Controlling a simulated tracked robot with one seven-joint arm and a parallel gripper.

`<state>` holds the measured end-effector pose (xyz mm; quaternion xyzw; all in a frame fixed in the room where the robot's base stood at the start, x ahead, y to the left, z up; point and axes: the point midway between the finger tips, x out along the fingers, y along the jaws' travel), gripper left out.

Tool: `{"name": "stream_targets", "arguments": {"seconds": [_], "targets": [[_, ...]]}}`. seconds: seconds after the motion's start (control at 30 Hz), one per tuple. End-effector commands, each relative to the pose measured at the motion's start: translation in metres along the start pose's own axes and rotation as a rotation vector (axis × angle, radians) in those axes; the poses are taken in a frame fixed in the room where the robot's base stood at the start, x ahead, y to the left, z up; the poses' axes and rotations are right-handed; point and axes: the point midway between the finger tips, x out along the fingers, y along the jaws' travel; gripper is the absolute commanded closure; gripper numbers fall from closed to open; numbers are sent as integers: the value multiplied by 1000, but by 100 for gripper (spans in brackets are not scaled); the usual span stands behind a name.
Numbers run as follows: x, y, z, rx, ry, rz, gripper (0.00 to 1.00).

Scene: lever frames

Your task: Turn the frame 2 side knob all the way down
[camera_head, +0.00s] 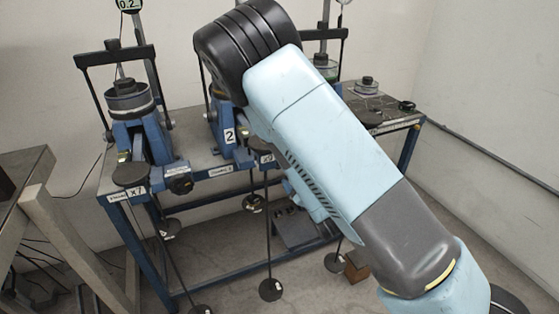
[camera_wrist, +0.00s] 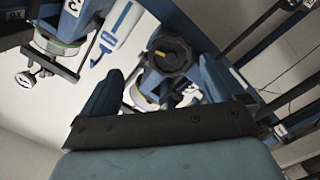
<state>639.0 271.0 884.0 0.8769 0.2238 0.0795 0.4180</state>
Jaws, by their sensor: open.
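Frame 2 (camera_head: 229,136) is the middle blue lever frame on the bench, marked with a "2"; my arm covers much of it in the head view. I cannot make out its side knob there. In the wrist view a round black ribbed knob (camera_wrist: 170,57) faces the camera, in front of a blue mount and silver parts. It appears between the dark blue fingers of my gripper (camera_wrist: 161,69), which stand apart. I cannot tell whether they touch the knob. My gripper is hidden behind my arm in the head view.
Frame 1 (camera_head: 140,140) stands to the left, with a black knob (camera_head: 181,185) near the bench's front edge. Another frame stands behind my arm to the right. Rods with round weights (camera_head: 271,290) hang before the bench. A wooden table (camera_head: 25,170) is at far left.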

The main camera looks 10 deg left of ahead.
Motion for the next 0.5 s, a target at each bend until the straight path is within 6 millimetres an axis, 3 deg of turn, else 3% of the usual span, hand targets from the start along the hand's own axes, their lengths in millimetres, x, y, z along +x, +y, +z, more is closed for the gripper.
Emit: {"name": "stream_targets", "arguments": {"seconds": [0.27, 0.5], "targets": [[-5, -15, -8, -67, 78, -1, 4], [12, -15, -10, -67, 80, 1, 4]]}}
